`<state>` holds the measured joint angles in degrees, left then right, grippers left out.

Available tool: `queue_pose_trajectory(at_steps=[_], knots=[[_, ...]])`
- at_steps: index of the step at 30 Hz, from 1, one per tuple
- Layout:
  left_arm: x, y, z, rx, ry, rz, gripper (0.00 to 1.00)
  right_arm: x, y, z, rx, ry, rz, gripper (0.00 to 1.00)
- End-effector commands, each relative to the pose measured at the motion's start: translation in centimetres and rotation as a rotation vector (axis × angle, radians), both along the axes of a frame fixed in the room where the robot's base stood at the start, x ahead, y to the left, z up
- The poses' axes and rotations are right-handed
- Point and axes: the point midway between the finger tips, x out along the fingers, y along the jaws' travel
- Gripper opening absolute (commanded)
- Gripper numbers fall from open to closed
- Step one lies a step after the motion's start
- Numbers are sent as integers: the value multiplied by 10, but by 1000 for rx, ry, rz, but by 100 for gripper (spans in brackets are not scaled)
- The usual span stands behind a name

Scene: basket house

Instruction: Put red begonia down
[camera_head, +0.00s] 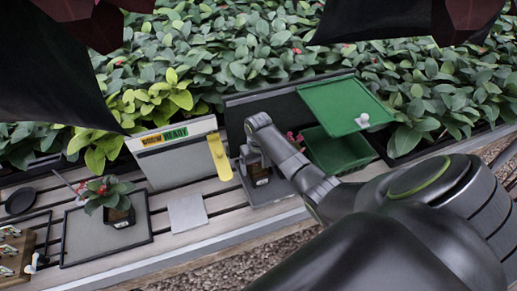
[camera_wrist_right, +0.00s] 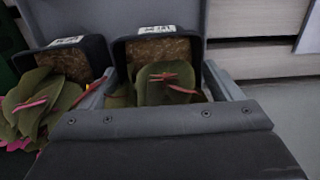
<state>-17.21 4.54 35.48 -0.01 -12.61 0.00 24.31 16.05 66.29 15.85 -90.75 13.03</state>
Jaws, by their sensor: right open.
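A plant with red-pink flowers (camera_wrist_right: 165,85) in a dark square pot (camera_wrist_right: 158,50) with a white label is between the fingers of my right gripper (camera_wrist_right: 158,88) in the wrist view. The fingers are open beside the pot. In the head view my right gripper (camera_head: 254,160) is at this pot (camera_head: 259,176), which stands on a grey tray (camera_head: 270,192); the arm hides its plant. Another plant with red flowers (camera_head: 105,188) stands in a dark pot on a dark-framed grey mat (camera_head: 80,240) at the left. My left gripper is not in view.
A second pot (camera_wrist_right: 65,62) with pink flowers stands close left of the gripper in the wrist view. A green bin (camera_head: 338,150) with a raised lid (camera_head: 345,103) stands right of the gripper. A white panel marked READY (camera_head: 175,160) and a yellow lever (camera_head: 219,157) are on the left.

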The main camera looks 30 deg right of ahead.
Motion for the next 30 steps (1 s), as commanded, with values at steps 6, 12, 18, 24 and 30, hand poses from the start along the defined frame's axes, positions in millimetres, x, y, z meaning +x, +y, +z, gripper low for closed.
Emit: queue_pose_trajectory(at_steps=[6,12,18,24,30], knots=[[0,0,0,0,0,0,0,1,0,44,0,-5,1,85],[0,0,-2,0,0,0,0,1,0,77,0,-4,1,85],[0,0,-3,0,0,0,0,0,0,93,0,-1,1,85],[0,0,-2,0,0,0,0,0,0,94,1,0,1,85],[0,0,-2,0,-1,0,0,0,0,94,1,0,1,85]])
